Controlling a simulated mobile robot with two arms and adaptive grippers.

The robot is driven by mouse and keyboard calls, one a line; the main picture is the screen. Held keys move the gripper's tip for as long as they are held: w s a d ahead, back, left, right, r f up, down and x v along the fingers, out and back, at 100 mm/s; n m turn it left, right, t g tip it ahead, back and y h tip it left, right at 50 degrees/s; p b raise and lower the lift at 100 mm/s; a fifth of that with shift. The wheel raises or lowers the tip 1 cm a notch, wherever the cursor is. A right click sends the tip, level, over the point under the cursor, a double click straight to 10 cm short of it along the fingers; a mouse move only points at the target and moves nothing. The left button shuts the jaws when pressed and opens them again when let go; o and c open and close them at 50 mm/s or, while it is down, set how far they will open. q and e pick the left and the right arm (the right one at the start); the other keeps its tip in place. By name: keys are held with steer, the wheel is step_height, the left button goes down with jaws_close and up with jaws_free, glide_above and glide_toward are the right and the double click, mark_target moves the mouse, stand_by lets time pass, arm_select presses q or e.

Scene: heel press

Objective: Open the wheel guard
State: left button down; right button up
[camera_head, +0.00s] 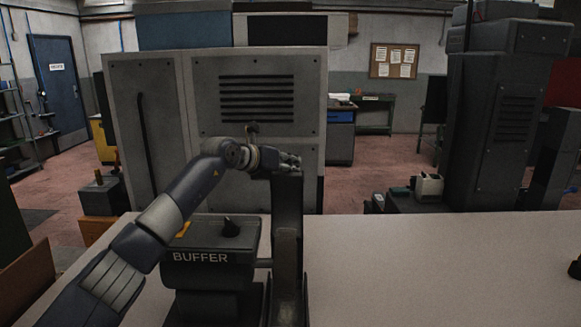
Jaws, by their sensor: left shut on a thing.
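The buffer (190,275) is a dark machine with white lettering and a black knob on top, standing on the light bench. To its right, a tall dark piece that looks like the wheel guard (288,215) stands upright. My left arm reaches over the buffer from the left. My left gripper (288,162) is at the guard's top end and shut on it; the fingers are small and partly hide the contact. The wheel itself cannot be made out.
The light bench top (430,265) is clear to the right of the buffer. A large grey cabinet (150,110) stands behind the bench, and a dark machine (495,130) stands at the back right.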

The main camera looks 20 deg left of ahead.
arm_select(q)
steer(key=shift+a+f, duration=0.25)
steer(key=shift+f, duration=0.1)
steer(key=c, duration=1.4)
jaws_free()
steer(key=shift+s, duration=0.1)
steer(key=shift+c, duration=0.2)
steer(key=shift+o, duration=0.8)
steer(key=shift+s+a, duration=0.15)
steer(key=shift+a, duration=0.15)
steer(key=shift+d, duration=0.2)
steer(key=shift+r, duration=0.15)
